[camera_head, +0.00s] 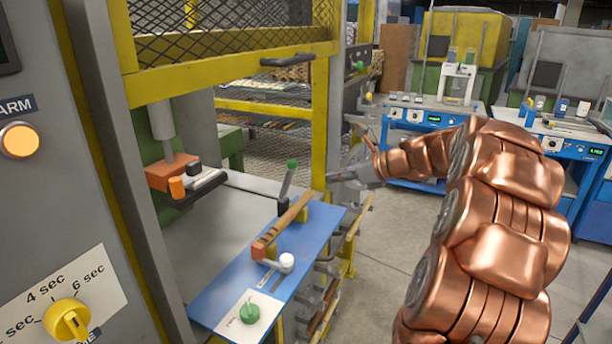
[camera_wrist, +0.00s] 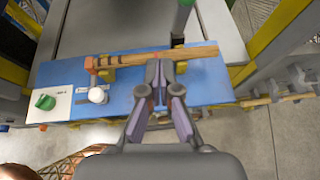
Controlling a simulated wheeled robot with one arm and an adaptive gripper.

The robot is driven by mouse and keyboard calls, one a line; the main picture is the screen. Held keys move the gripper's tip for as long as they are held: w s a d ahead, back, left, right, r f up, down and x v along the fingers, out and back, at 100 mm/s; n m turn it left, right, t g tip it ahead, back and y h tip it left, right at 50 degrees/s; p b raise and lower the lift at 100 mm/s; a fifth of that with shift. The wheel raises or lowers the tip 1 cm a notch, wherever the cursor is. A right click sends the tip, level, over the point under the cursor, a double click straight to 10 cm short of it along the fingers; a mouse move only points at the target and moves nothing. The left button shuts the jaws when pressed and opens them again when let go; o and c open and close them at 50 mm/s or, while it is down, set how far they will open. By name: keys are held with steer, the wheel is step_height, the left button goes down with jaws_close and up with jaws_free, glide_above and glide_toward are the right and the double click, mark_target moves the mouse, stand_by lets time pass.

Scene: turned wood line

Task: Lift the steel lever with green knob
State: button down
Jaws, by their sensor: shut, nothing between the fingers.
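The steel lever (camera_head: 286,184) with its green knob (camera_head: 292,163) stands up, leaning slightly right, at the back of the blue panel in the head view. In the wrist view the lever (camera_wrist: 180,22) rises toward the top edge, with the green part at the frame's top. My gripper (camera_head: 332,177) is to the right of the lever in the head view, apart from it. In the wrist view my gripper (camera_wrist: 160,66) has its fingertips together and empty, in front of the wooden piece and below the lever. The fingertips hide part of the panel.
A turned wooden piece (camera_head: 285,220) lies across holders on the blue panel (camera_head: 223,289). A white ball knob (camera_head: 287,261) and a green dial (camera_head: 249,313) are nearer. A yellow post (camera_head: 319,120) stands just behind the lever. Open floor (camera_head: 392,238) lies right of the panel.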

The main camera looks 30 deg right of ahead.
steer(key=d+m, duration=0.2)
steer(key=d, duration=0.1)
steer(key=p, duration=0.2)
glide_toward(293, 172)
step_height(293, 172, down, 3)
steer(key=w+a, duration=0.2)
steer(key=shift+w+a+r+t+h+p, duration=0.15)
steer(key=shift+w+r+t+h+p, duration=0.2)
steer(key=shift+w, duration=0.4)
steer(key=shift+r, duration=0.1)
